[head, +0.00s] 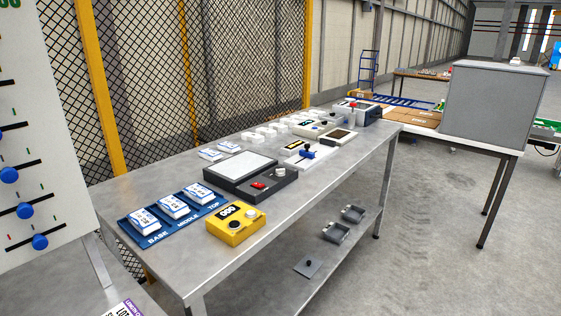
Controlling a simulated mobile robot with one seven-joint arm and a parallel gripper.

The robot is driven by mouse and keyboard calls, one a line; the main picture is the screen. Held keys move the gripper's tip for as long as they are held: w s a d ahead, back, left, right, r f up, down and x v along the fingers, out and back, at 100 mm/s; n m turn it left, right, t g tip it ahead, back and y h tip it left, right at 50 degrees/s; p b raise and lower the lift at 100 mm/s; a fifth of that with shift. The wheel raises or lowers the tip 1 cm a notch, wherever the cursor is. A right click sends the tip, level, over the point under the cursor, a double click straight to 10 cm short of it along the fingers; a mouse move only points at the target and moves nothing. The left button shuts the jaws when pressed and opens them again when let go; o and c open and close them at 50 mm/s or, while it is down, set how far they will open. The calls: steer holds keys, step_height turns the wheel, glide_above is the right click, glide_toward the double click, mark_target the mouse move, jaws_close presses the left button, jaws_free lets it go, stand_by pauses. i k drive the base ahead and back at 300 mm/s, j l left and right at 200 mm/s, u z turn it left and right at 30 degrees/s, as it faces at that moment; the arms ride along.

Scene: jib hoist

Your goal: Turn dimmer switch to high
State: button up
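No dimmer label is readable from here, so I cannot tell for sure which control is the dimmer switch. A dark box (268,197) on the metal table has a pale flat panel (240,166), a red switch (259,186) and a white round knob (280,171) at its right end. Nearer stands a yellow box (236,236) with a dark display, a black round control (235,225) and a pale one (251,214). The settings of these controls are too small to read. My gripper is not in view.
A blue tray (157,239) marked BASE, MIDDLE, TOP holds white-and-blue packs at the table's left. Farther along the metal table (285,222) are several small devices. A white board with blue knobs (38,150) stands near left. A grey cabinet (492,105) stands right; the floor before the table is clear.

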mark_target(279, 172)
steer(key=i+l+u, duration=0.1)
steer(key=i+l, duration=0.25)
steer(key=i+l+u, duration=0.15)
steer(key=i+l, duration=0.15)
steer(key=l, duration=0.25)
